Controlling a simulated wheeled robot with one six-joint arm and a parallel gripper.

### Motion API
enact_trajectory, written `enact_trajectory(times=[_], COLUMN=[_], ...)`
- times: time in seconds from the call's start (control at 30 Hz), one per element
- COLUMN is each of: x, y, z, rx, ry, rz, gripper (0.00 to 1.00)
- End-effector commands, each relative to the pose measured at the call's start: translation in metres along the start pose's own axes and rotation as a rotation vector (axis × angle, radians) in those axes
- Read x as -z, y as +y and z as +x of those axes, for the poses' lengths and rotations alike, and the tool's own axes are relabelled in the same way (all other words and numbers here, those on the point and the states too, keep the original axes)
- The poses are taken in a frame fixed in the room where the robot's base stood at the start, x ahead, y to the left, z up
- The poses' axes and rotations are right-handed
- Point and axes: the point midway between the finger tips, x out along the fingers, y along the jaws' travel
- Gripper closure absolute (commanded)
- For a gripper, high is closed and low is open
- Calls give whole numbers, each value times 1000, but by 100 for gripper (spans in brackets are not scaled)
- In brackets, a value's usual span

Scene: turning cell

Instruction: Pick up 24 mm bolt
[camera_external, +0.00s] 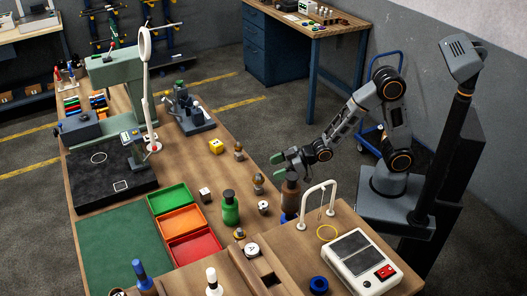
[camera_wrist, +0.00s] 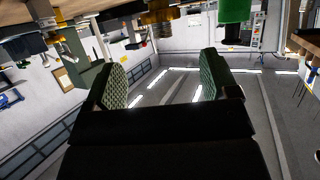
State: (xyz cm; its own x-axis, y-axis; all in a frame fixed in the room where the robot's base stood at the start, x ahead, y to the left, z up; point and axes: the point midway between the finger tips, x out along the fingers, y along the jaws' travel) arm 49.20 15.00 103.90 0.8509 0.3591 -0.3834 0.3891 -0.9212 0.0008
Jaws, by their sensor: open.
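My gripper (camera_external: 281,164) is open and empty, held at the right edge of the wooden workbench; its two green pads also show in the wrist view (camera_wrist: 162,80), spread apart with nothing between them. Several small bolt-like pieces in steel and brass tones stand on the bench: one (camera_external: 239,153) near the yellow block, one (camera_external: 258,184) just left of and below my gripper, and one (camera_external: 239,234) near the front. I cannot tell which is the 24 mm bolt. In the wrist view, brass-coloured pieces (camera_wrist: 158,12) show at the top, beyond the pads.
A brown bottle (camera_external: 290,196) stands close below my gripper. A green bottle (camera_external: 230,208), a white die-like block (camera_external: 263,207) and a yellow block (camera_external: 216,146) are nearby. Green, orange and red trays (camera_external: 205,216) lie left. A white arch (camera_external: 303,205) rises at front right.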

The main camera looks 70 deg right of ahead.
Motion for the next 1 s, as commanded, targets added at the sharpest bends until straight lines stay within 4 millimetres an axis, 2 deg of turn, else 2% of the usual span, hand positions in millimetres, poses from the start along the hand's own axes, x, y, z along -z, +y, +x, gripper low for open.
enact_trajectory(times=[0.13,0.47,0.8,1.0], x=[0,1,1,0], y=[0,-1,-4,-4], z=[17,32,68,78], rx=[0,0,0,-1], ry=[-1,-1,-1,0], rz=[1,1,0,0], gripper=[20,20,20,20])
